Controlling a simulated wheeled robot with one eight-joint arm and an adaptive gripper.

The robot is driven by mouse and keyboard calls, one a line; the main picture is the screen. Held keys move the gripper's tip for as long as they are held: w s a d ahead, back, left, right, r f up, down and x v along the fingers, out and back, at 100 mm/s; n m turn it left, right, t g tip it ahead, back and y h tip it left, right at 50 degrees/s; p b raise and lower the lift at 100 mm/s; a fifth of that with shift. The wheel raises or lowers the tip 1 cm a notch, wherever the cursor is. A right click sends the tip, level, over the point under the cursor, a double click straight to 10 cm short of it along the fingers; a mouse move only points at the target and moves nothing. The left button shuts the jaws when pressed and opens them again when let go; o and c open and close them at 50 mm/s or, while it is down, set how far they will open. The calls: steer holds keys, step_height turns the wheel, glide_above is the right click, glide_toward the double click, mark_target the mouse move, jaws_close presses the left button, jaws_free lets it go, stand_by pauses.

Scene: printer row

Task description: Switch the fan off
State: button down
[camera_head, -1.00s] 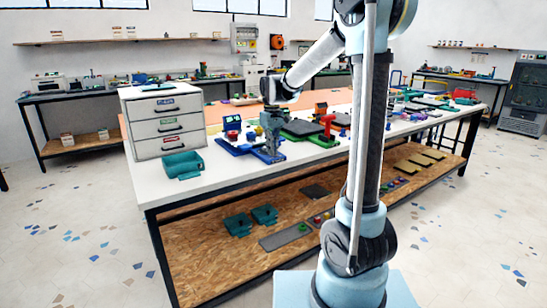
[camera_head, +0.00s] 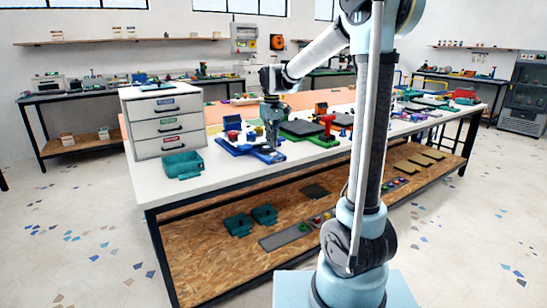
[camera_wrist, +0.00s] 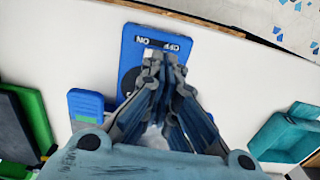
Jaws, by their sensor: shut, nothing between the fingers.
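A blue panel (camera_wrist: 128,45) lies under my gripper in the wrist view. It has a dark plate with lettering that reads OFF and ON, upside down, and a black round part, partly hidden by the fingers. My gripper (camera_wrist: 163,62) is shut and empty, its fingertips over the lettered end of the panel. I cannot tell whether they touch it, and the switch position is hidden. In the head view my gripper (camera_head: 273,146) points down at blue devices (camera_head: 238,147) on the white bench. I cannot make out a fan for certain.
A teal bin (camera_head: 183,165) and a white drawer cabinet (camera_head: 164,122) stand on the bench's left end. A green and dark tray (camera_head: 300,129) lies right of my gripper. The bench's front edge (camera_head: 215,186) is clear.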

steer(key=shift+r, duration=1.65)
steer(key=shift+s+d, duration=0.1)
steer(key=s+d+f+m+t, duration=0.1)
steer(key=s+d+f+m, duration=0.2)
steer(key=s+d, duration=1.1)
steer(key=s+d+f+m, duration=0.1)
steer(key=s+d+f, duration=0.2)
steer(key=s+f, duration=0.3)
steer(key=s+d+f+m+t, duration=0.1)
steer(key=s+d+f+m, duration=0.1)
steer(key=s+d+f, duration=0.2)
steer(key=s+f, duration=0.3)
steer(key=s, duration=0.4)
steer(key=shift+s+f+m, duration=0.25)
steer(key=shift+m, duration=0.05)
